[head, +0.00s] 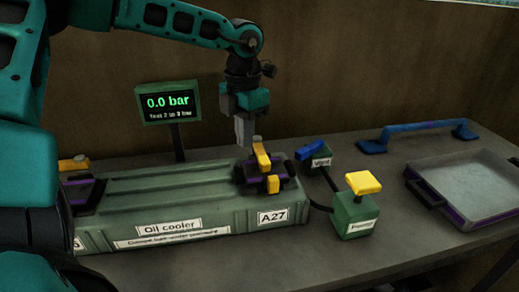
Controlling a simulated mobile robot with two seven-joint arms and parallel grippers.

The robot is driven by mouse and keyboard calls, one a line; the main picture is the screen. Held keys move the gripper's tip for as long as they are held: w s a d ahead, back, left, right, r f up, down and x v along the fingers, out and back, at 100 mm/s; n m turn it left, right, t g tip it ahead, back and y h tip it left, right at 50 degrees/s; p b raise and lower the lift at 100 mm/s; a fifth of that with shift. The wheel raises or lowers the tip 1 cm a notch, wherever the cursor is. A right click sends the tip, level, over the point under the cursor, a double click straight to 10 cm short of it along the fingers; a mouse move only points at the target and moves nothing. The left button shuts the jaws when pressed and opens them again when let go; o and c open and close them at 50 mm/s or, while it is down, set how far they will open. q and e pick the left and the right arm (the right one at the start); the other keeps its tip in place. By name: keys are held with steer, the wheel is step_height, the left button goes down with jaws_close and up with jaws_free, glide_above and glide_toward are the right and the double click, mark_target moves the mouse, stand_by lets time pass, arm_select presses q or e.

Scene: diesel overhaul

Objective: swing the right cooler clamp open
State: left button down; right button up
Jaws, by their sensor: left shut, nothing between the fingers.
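The oil cooler (170,206) is a long green box on the table, labelled "Oil cooler" and "A27". The right cooler clamp (265,172) sits on its right end, with a dark and purple frame and yellow parts; its yellow lever (261,155) stands raised and tilted. My left gripper (243,132) is shut and empty, pointing down just above and behind that lever; I cannot tell whether it touches. The left clamp (80,185) is partly hidden by my left arm. My right gripper is not in view.
A display (168,102) reading "0.0 bar" stands behind the cooler. Right of the cooler are a vent block with a blue handle (311,150) and a green box with a yellow top (362,184). A blue bar handle (418,135) and a shallow tray (432,203) lie further right.

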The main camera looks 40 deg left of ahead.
mark_target(260, 153)
arm_select(q)
steer(key=shift+f+b, duration=0.6)
steer(key=shift+f, duration=0.15)
steer(key=shift+f+b, duration=1.25)
steer(key=shift+r, duration=0.1)
steer(key=shift+r, duration=0.15)
steer(key=shift+w+d, duration=0.15)
steer(key=shift+w, duration=0.05)
